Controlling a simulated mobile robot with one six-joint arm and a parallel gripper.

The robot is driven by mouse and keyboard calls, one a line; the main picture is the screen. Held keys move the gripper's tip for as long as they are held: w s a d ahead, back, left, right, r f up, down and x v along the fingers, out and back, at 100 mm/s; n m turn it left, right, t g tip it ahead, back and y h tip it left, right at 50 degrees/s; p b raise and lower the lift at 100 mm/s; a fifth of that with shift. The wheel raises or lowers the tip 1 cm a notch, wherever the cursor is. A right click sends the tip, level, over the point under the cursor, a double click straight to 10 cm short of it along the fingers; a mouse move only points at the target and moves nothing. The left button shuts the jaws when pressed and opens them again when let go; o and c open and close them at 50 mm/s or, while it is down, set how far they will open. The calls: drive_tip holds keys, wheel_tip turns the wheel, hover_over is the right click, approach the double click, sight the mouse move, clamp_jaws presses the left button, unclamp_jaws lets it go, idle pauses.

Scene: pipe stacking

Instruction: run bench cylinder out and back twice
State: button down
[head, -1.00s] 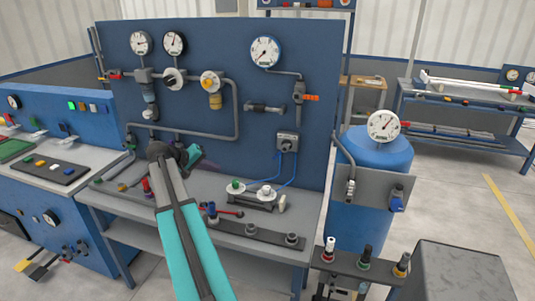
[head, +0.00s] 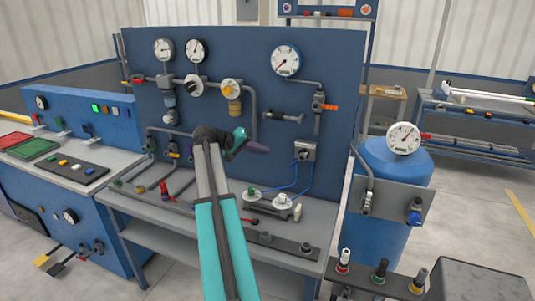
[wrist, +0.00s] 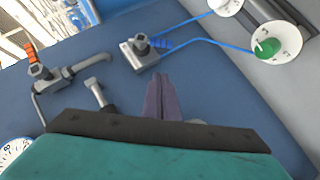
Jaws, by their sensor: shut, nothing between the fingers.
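My gripper (head: 263,150) is shut and empty, with its purple fingers together in front of the blue panel. In the wrist view the fingertips (wrist: 159,78) are apart from everything, pointing at the panel. The grey panel valve (head: 304,150) is just right of the gripper. In the wrist view the valve (wrist: 140,50) has a dark knob and a blue lever, and two blue hoses. The hoses lead to what looks like the bench cylinder (head: 272,207), a dark unit on the bench with green and white round fittings. The wrist view shows its green knob (wrist: 267,48).
A grey fitting (head: 283,116) juts from the panel above the gripper. Gauges (head: 286,60) and an orange-handled valve (head: 320,104) are higher up. A blue tank (head: 392,170) stands at the right. Small red, yellow and green fittings line the bench's left part.

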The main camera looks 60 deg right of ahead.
sight(297, 161)
drive_tip(key=s+a+f+p+x, duration=0.1)
drive_tip(key=p+x, duration=0.4)
drive_tip(key=x, duration=0.7)
drive_tip(key=shift+s+a, duration=0.35)
drive_tip(key=shift+a, duration=0.1)
drive_tip(key=shift+f, duration=0.1)
